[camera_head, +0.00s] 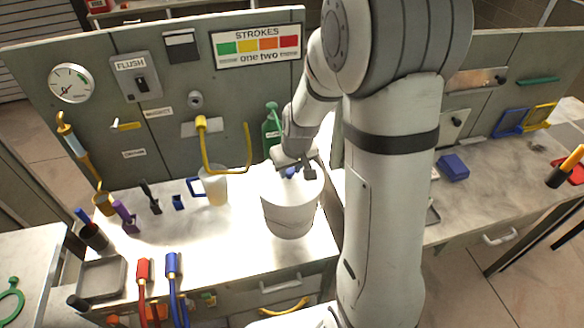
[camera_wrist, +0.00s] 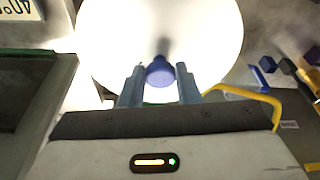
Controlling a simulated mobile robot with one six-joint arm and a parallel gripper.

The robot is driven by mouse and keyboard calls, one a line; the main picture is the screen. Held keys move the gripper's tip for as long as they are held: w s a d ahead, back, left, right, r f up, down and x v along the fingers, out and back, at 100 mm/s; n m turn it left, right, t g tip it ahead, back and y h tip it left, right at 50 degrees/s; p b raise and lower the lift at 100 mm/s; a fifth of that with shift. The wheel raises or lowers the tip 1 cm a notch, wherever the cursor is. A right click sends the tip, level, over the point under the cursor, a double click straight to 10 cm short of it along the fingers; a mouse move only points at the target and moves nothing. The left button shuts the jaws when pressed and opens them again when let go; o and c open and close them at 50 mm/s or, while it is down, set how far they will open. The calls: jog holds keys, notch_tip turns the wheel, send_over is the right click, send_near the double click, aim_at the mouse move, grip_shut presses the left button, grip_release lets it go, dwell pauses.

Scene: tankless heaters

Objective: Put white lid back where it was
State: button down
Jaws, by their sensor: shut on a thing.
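The white lid (camera_wrist: 200,40) is a round white disc with a blue knob (camera_wrist: 160,72) at its middle. My gripper (camera_wrist: 159,78) has its two fingers on either side of the knob and is shut on it. In the head view, my gripper (camera_head: 293,167) is over the white bucket (camera_head: 289,215), with a bit of the blue knob showing below the fingers. The lid (camera_head: 305,188) is at the bucket's top; I cannot tell whether it rests on the rim or is just above it.
A white pitcher with a blue handle (camera_head: 215,188) stands left of the bucket, under a yellow pipe (camera_head: 205,150). A green bottle (camera_head: 270,130) stands behind. Red and blue hoses (camera_head: 172,275) are at the counter's front. A grey tray (camera_head: 101,278) lies front left.

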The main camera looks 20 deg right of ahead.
aim_at(293, 184)
jog(key=shift+f, duration=0.2)
jog(key=c, duration=1)
grip_release()
jog(key=s+r+m+b, duration=0.1)
jog(key=s+r, duration=1)
jog(key=r, duration=0.2)
jog(key=s+r+m, duration=0.1)
jog(key=s+r, duration=0.1)
jog(key=s, duration=0.7)
jog(key=shift+s+r+h, duration=0.2)
jog(key=shift+s+h, duration=0.05)
jog(key=shift+h, duration=0.05)
